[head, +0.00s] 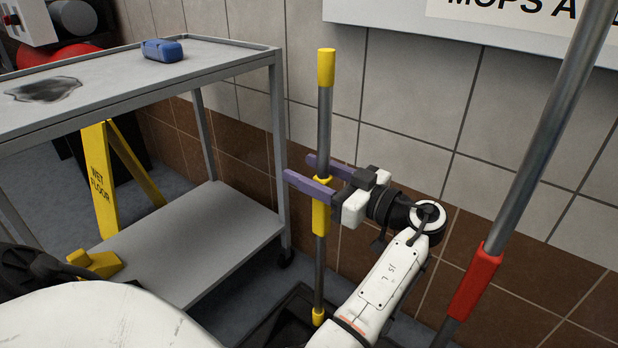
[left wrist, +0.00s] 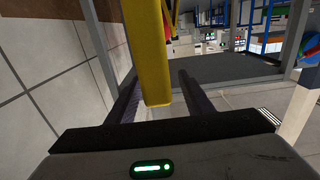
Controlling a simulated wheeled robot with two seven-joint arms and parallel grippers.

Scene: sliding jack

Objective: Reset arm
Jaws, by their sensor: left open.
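My left gripper (head: 299,167) comes in from the lower right on its white arm, with its two purple fingers pointing left. The fingers are open on either side of a grey pole with yellow grips (head: 321,205). A gap shows between the pole and the fingers in the left wrist view, where the yellow grip (left wrist: 147,60) stands between the dark fingers (left wrist: 154,88). The pole is upright, with its lower end at a dark tray-like base (head: 277,318) that is partly hidden. My right gripper is not in view.
A grey two-shelf cart (head: 215,62) stands at the left, with a blue object (head: 162,50) on top. A yellow wet floor sign (head: 99,180) is behind it. A thicker pole with a red grip (head: 474,284) leans at the right. The tiled wall (head: 420,100) is close behind.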

